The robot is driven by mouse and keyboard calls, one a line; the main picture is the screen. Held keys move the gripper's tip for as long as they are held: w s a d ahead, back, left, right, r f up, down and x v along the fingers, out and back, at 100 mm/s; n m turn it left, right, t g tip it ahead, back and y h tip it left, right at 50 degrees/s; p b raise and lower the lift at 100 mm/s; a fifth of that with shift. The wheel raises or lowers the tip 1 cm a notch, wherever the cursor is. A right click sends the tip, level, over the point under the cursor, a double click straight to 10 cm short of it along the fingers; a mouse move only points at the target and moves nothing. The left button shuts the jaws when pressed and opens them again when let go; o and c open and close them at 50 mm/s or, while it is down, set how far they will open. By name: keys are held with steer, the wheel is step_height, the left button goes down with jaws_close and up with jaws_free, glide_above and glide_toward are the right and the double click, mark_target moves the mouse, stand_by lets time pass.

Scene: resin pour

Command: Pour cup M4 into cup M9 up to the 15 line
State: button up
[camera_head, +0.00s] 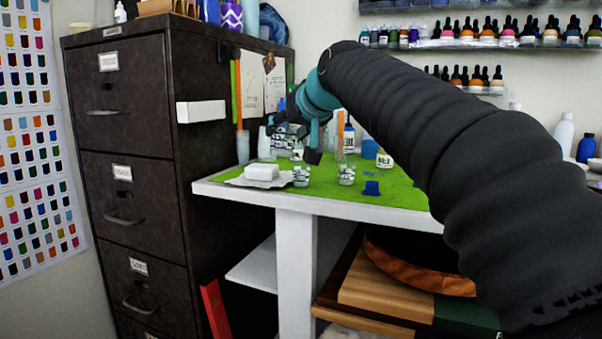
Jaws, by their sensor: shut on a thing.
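My gripper (299,143) is above the back left part of the green mat (325,186) at the far end of my dark arm. It is shut on a small clear cup (282,145), partly hidden by the fingers. I cannot tell its tilt or its contents. Two more small clear cups with pale labels stand upright on the mat, a left one (301,176) and a right one (346,175), in front of and below my gripper. The markings on all these cups are too small to read, so I cannot tell which is M4 or M9.
A white block (262,172) lies on a white cloth (245,182) at the mat's left. A blue item (371,188) sits right of the cups. A dark filing cabinet (150,120) borders the table's left.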

steer(key=shift+s+a+f+n+t+h+b, duration=0.15)
steer(key=shift+f+n+t+h+b, duration=0.15)
steer(key=shift+f+n+t+b, duration=0.15)
steer(key=shift+r, duration=0.2)
steer(key=shift+r+p, duration=0.15)
steer(key=shift+p, duration=0.15)
steer(key=shift+r+p, duration=0.9)
